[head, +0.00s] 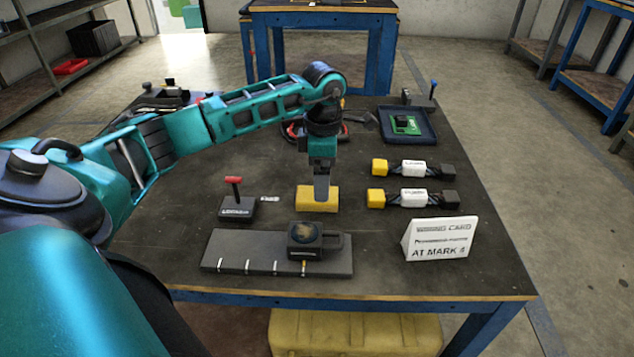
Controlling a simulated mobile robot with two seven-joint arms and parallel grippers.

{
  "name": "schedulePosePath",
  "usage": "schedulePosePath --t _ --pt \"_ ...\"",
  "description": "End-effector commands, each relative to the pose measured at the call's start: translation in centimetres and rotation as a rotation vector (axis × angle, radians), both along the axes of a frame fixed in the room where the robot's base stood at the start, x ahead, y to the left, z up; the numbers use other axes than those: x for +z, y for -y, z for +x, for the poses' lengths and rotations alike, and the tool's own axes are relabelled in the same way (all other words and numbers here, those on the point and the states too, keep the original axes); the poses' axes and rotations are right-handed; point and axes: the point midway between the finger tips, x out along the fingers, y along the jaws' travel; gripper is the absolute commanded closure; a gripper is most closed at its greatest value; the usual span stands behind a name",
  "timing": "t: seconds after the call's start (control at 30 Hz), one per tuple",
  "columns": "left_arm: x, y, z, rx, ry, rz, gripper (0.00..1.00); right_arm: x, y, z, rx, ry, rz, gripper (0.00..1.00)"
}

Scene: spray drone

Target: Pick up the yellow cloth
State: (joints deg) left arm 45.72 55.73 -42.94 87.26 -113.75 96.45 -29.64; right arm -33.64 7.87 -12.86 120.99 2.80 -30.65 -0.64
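The yellow cloth (317,205), a small folded block, lies on the dark table top near the middle. My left arm comes in from the left and bends down over it. My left gripper (321,197) points straight down with its grey fingers at the top of the cloth. The fingers show as one narrow shape, so I cannot tell whether they are apart, closed on the cloth, or only touching it. My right gripper is not in view.
A grey board (230,253) carrying a black block (305,240) lies in front of the cloth. A red-handled switch (237,205) stands left. Two wired connectors (413,167) (413,197) and a white sign (438,240) are right. A tray (407,140) with a green board is behind.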

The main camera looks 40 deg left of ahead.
Motion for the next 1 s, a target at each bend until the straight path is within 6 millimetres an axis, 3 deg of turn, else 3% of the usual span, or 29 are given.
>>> schedulePosePath --t 0.3,0.57,1.0 --pt "-4.6 0.4 0.4 -0.001 -0.002 -0.001 0.06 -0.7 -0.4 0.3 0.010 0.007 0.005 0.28" --pt "-4.7 0.4 0.4 -0.001 0.001 -0.001 0.07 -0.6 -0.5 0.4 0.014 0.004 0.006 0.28" --pt "-4.7 0.4 0.4 -0.001 0.000 -0.001 0.49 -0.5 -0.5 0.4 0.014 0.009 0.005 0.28"
